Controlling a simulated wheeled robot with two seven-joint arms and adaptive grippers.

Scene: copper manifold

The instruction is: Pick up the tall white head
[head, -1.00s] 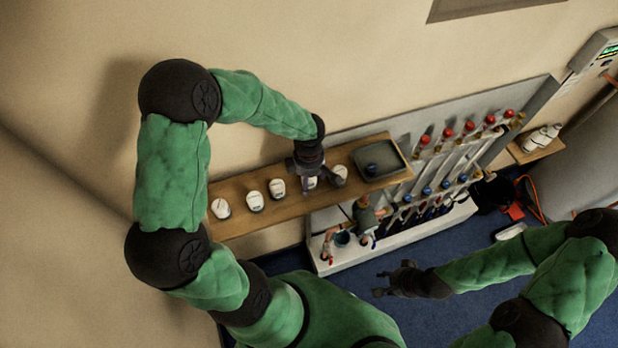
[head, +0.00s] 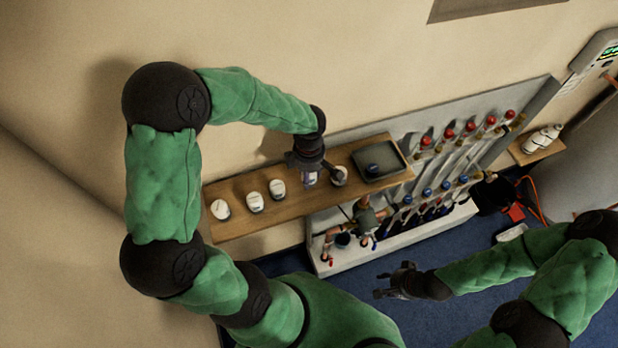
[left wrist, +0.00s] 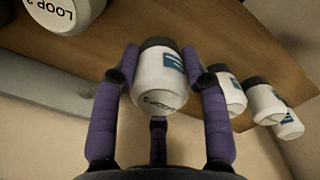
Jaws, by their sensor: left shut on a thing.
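A white head with a dark collar and a blue label (left wrist: 160,78) is between the two purple fingers of my left gripper (left wrist: 160,85) in the left wrist view. The fingers are shut on its sides. In the head view my left gripper (head: 316,172) is at the wooden shelf, and the held head (head: 311,179) shows only partly below it. I cannot tell whether it still touches the shelf. My right gripper (head: 382,285) is empty and looks open, low and well away from the shelf.
On the shelf (head: 235,191), several white heads (head: 254,202) stand left of my left gripper. Another head (head: 339,176) is close on its right, marked LOOP in the left wrist view (left wrist: 65,12). A grey tray (head: 392,167) is farther right. The manifold (head: 425,210) with red and blue knobs stands beyond.

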